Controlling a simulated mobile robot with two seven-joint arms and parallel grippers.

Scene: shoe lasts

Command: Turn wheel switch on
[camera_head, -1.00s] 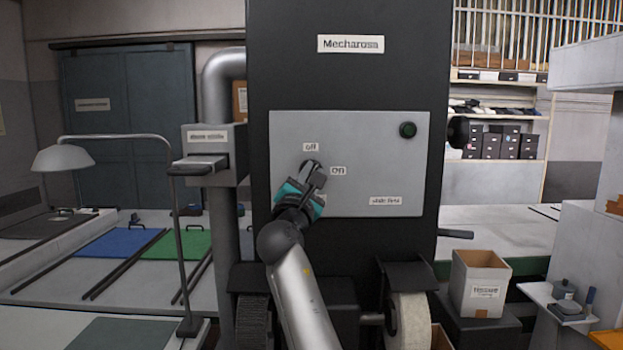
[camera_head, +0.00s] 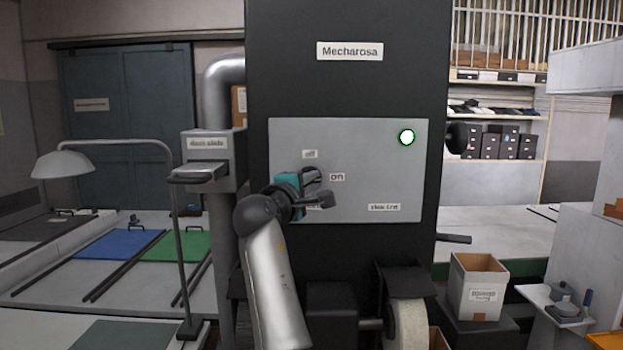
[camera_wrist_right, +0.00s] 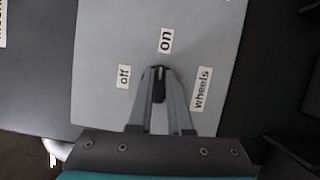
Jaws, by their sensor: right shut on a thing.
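The wheel switch (camera_wrist_right: 159,88) is a small dark knob on the grey panel (camera_head: 380,175) of the black Mecharosa machine. In the right wrist view it sits between the two fingertips of my right gripper (camera_wrist_right: 159,78), which is shut on it. The knob's long side lines up roughly toward the "on" label (camera_wrist_right: 166,40). The "off" label (camera_wrist_right: 123,76) is to its left and the "wheels" label (camera_wrist_right: 202,88) to its right. In the head view my right gripper (camera_head: 321,188) covers the knob. The round lamp (camera_head: 407,137) on the panel glows green-white. My left gripper is not in view.
A grey box with a lever (camera_head: 200,175) stands left of the panel, beside a pipe. A black knob (camera_head: 457,137) sticks out on the machine's right side. A wheel (camera_head: 409,320) is below the panel. An open carton (camera_head: 478,285) stands at the lower right.

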